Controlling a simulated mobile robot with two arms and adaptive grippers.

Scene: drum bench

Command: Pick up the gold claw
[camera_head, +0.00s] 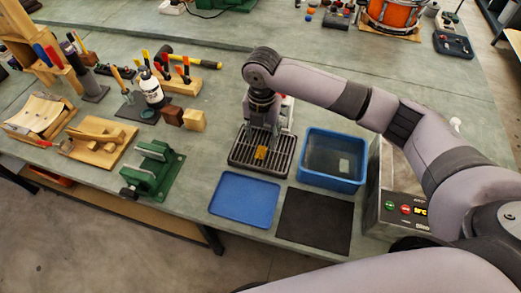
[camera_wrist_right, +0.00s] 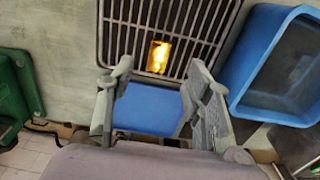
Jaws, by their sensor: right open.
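The gold claw (camera_head: 261,153) is a small shiny piece lying on the dark slatted grate (camera_head: 241,158). In the right wrist view the gold claw (camera_wrist_right: 158,57) shows bright against the bars of the grate (camera_wrist_right: 118,35). My right gripper (camera_head: 262,138) points down over the grate, very close to the claw in the head view. In the wrist view its two fingers (camera_wrist_right: 158,75) are apart and empty, with the claw just beyond the tips, between them in the picture. Contact cannot be made out. My left gripper is not in view.
A blue tray (camera_head: 244,199) and black mat (camera_head: 315,222) lie in front of the grate. A blue bin (camera_head: 333,178) stands to its right, beside a metal box with buttons (camera_head: 400,206). A green vise (camera_head: 152,170) and wooden blocks (camera_head: 194,119) stand left.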

